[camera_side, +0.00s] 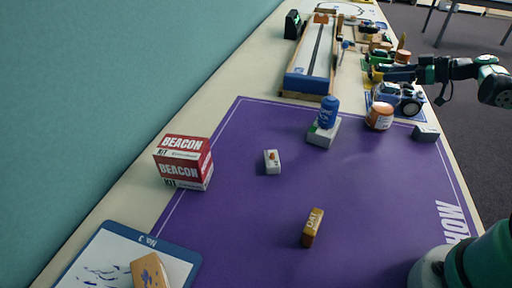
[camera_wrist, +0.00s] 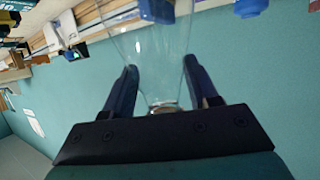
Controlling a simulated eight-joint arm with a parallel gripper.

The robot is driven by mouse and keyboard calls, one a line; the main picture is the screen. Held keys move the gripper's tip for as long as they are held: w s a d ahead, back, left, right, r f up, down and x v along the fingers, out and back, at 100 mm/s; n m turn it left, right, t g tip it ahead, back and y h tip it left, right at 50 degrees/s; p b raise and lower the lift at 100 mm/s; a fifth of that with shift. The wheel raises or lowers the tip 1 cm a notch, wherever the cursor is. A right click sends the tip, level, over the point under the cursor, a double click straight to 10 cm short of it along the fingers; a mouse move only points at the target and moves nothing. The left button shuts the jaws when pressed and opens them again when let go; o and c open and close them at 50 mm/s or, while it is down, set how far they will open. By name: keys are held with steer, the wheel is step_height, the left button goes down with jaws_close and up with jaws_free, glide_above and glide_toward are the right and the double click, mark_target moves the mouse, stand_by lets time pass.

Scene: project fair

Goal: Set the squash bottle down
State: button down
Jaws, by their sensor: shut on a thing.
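A clear, see-through squash bottle (camera_wrist: 150,65) is between the two dark fingers of my gripper (camera_wrist: 160,88) in the wrist view. My gripper is shut on it. It looks wide at the top of that picture and narrow near the palm; I make out no label. In the side view my gripper (camera_side: 388,72) reaches in from the right, above the far right part of the table. There the clear bottle cannot be made out against the clutter behind it.
A purple mat (camera_side: 250,230) has wide bare areas. A red BEACON box (camera_side: 184,160) stands left. A blue toy tractor (camera_side: 398,97) is below my gripper.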

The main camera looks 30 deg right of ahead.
steer(key=shift+f, duration=0.2)
steer(key=shift+c, duration=1.2)
jaws_free()
